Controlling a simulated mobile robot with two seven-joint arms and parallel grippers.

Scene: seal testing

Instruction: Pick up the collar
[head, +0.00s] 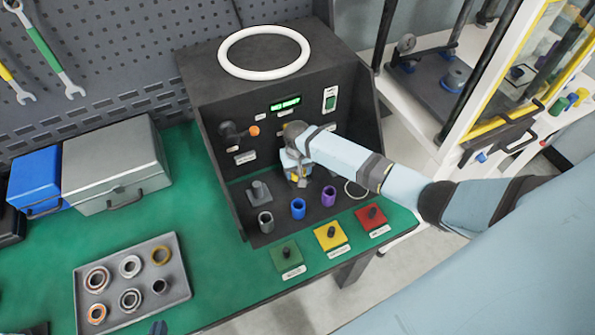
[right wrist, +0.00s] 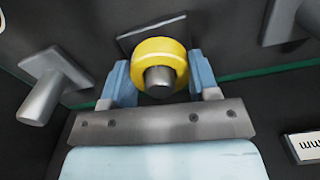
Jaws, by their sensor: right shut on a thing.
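A yellow collar (right wrist: 158,62) sits between the two pale blue fingers of my right gripper (right wrist: 155,80) in the right wrist view. The gripper is shut on it, with one finger at each side. The collar is around a grey peg (right wrist: 158,79) whose end shows through its hole. In the head view my right gripper (head: 296,172) is inside the dark test box, and only a little yellow of the collar (head: 295,178) shows. What looks like the tip of my left gripper (head: 158,328) is at the bottom edge, below the tray; its jaws cannot be made out.
The dark test box (head: 215,95) has a white ring on top. Grey, blue (head: 298,208) and purple (head: 328,196) sleeves stand on its floor. Green, yellow and red pads (head: 371,218) lie in front. A tray (head: 177,265) of rings and a grey case (head: 110,165) are left.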

